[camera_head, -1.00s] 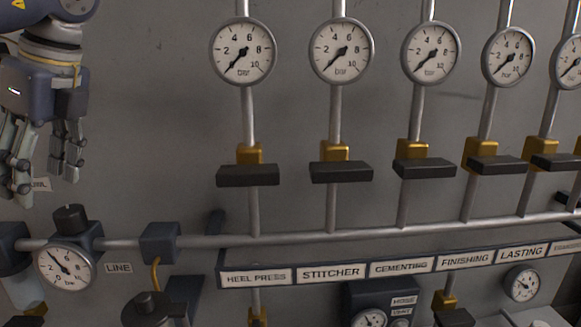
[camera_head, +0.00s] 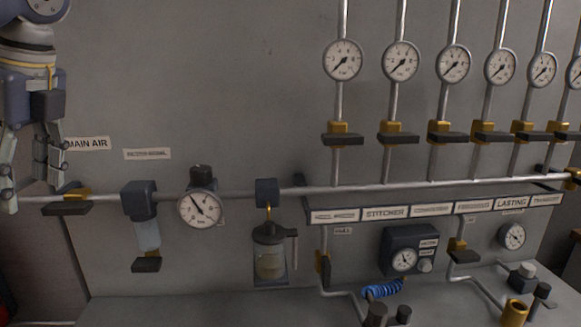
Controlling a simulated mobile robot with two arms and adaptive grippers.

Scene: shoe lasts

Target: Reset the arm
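My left gripper (camera_head: 30,172) hangs at the left edge of the head view, fingers pointing down and spread apart, with nothing between them. Its fingertips overlap the left end of the horizontal pipe in the picture, near the MAIN AIR label (camera_head: 88,143) and a valve with a dark handle (camera_head: 66,207). I cannot tell whether the fingers touch the pipe. My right gripper is not in view.
A horizontal pipe (camera_head: 240,193) crosses the grey wall panel. A regulator gauge (camera_head: 200,208) and a lubricator bowl (camera_head: 271,254) hang along it. Several gauges (camera_head: 343,60) with valves (camera_head: 343,138) stand above a labelled rail (camera_head: 386,212). A blue coiled hose (camera_head: 382,289) lies low.

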